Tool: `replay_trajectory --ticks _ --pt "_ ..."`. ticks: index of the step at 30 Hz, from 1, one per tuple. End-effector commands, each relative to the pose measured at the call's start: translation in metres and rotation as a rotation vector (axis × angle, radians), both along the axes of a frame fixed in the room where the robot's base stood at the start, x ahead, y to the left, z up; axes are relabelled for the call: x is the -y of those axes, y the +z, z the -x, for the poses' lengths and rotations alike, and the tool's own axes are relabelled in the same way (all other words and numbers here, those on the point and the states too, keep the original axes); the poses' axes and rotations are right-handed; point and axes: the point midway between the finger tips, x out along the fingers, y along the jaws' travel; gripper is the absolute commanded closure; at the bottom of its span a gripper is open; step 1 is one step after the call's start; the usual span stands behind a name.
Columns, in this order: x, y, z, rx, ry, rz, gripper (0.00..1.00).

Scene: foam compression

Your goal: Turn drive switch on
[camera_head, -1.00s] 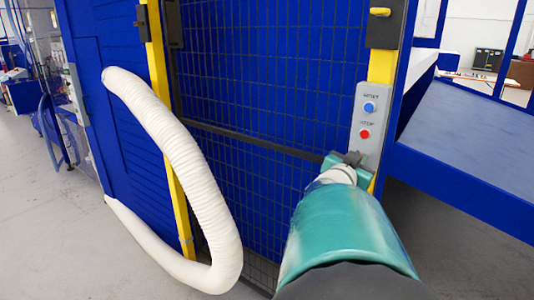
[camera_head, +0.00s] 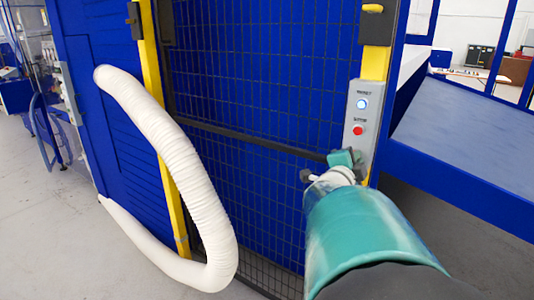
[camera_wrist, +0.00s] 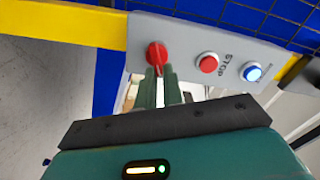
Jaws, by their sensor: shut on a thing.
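A grey control panel (camera_head: 359,108) is fixed to the yellow post. It carries a lit blue button (camera_head: 362,104) and a red stop button (camera_head: 358,129). In the wrist view a red rotary switch (camera_wrist: 156,54) sits on the panel beside the red stop button (camera_wrist: 208,64) and the lit blue button (camera_wrist: 252,72). My gripper (camera_wrist: 159,75) has its fingers close together on the red switch. In the head view my arm hides the switch, and my gripper (camera_head: 343,160) is at the panel's lower end.
A blue mesh gate (camera_head: 265,85) stands behind the panel. A white ribbed hose (camera_head: 185,150) loops at the left. A blue sloped table (camera_head: 465,135) is at the right. Grey floor is clear at the lower left.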

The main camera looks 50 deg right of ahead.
Motion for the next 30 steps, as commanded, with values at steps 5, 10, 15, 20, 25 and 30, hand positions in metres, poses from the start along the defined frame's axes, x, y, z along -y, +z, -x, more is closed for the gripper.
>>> replay_trajectory --ticks 5,10,15,20,25,30 --pt "0.0004 -0.0021 0.0002 0.153 0.001 -0.024 1.0" --pt "0.0006 -0.004 0.0006 0.274 0.001 -0.043 1.0" --pt "0.0009 -0.0051 0.0009 0.359 0.0 -0.056 1.0" --pt "0.0009 -0.0057 0.001 0.404 0.001 -0.062 1.0" --pt "0.001 -0.006 0.0014 0.423 0.0 -0.065 1.0" --pt "0.0011 -0.0059 0.0015 0.426 0.0 -0.065 1.0"
